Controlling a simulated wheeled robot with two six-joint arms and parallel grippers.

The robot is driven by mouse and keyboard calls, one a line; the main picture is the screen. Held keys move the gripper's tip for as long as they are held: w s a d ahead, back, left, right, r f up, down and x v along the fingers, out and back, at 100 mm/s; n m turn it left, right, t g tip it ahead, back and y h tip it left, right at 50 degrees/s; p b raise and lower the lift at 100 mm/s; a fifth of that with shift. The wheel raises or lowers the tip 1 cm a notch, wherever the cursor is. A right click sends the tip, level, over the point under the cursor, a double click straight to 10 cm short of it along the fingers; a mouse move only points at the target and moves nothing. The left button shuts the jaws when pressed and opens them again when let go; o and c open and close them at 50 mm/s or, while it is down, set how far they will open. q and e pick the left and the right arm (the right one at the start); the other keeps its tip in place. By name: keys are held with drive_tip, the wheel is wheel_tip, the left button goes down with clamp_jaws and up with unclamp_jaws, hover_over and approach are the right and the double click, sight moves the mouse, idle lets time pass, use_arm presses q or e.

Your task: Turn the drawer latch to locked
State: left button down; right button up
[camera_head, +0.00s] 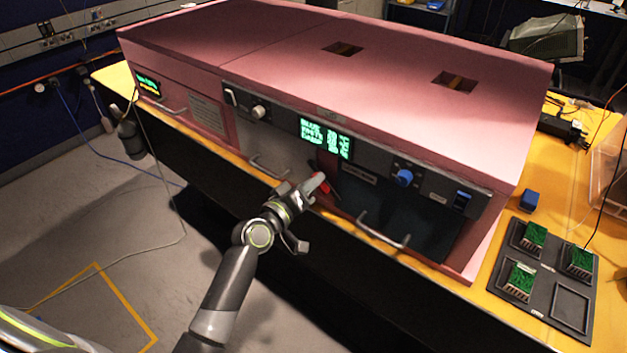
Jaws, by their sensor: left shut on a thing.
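The drawer latch (321,187) is a small red handle on the front of the pink foam enclosure (220,50), below the green-lit display (326,138). My left arm comes in from the bottom left, and my left gripper (316,183) is at the latch, shut on it. The gripper hides much of the latch, so I cannot tell its exact angle. The drawer fronts (270,150) on both sides of the latch look closed. My right gripper is not in view.
Bar handles (383,233) stick out from the drawers on either side of my gripper. A blue knob (403,177) and a blue switch (462,200) sit on the panel at right. A black tray (548,312) with green circuit boards lies on the yellow bench at right.

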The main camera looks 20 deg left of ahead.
use_arm(q)
drive_tip(key=shift+a+f+n+p, duration=0.15)
drive_tip(key=shift+n+p, duration=0.1)
drive_tip(key=shift+n, duration=1.05)
drive_tip(key=shift+d+f+n+p, duration=0.1)
drive_tip(key=shift+n+p, duration=0.2)
drive_tip(key=shift+n, duration=1)
drive_tip(key=shift+a+f+n+p, duration=0.15)
drive_tip(key=shift+n+p, duration=0.1)
drive_tip(key=shift+n, duration=1.05)
drive_tip(key=c, duration=1.5)
unclamp_jaws()
drive_tip(key=shift+f, duration=0.1)
drive_tip(key=shift+b+v, duration=1.75)
drive_tip(key=shift+v, duration=6.9)
